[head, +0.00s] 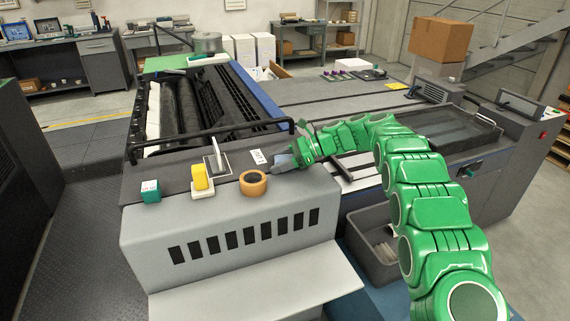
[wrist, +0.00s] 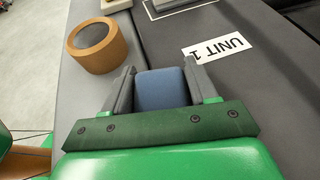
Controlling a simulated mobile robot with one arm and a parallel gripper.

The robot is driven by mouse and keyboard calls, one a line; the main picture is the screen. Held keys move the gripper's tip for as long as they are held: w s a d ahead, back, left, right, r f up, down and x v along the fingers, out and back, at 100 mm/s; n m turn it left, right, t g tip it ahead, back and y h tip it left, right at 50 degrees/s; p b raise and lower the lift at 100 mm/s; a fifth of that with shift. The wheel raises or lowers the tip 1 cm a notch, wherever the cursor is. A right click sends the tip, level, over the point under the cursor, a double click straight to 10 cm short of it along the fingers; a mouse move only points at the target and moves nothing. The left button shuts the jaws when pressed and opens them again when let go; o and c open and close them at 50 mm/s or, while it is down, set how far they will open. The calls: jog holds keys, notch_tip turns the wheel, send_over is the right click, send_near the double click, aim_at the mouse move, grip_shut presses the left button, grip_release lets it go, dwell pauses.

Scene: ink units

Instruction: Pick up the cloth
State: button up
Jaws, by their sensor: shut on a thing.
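The cloth is a small blue folded pad. In the wrist view the cloth (wrist: 161,89) sits between the two grey fingers of my gripper (wrist: 158,80), which are closed on its two sides. In the head view my gripper (head: 286,168) is over the right end of the grey ledge of the machine, and the cloth (head: 283,162) shows as a small blue-grey patch at the fingers. I cannot tell whether the cloth still touches the surface under it.
A brown tape roll (head: 253,183) stands close by the gripper, also in the wrist view (wrist: 97,45). A UNIT 1 label (head: 258,157), a yellow object (head: 201,178) and a teal-and-white box (head: 151,191) are on the ledge. A black rail (head: 215,141) runs behind. A grey bin (head: 375,245) is below.

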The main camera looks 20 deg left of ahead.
aim_at(278, 158)
jog(key=shift+c, duration=0.7)
jog(key=shift+r, duration=0.1)
jog(key=shift+r, duration=1.45)
jog(key=shift+s+d+r, duration=0.2)
jog(key=shift+s+r, duration=0.05)
jog(key=shift+r, duration=0.15)
jog(key=shift+s+d+r, duration=0.15)
jog(key=shift+s+r, duration=0.05)
jog(key=shift+r, duration=0.2)
jog(key=s+d+r, duration=0.7)
jog(key=s+r, duration=0.1)
jog(key=s, duration=0.2)
jog(key=shift+s+d+r, duration=0.15)
jog(key=shift+s+d, duration=0.05)
jog(key=shift+d, duration=0.05)
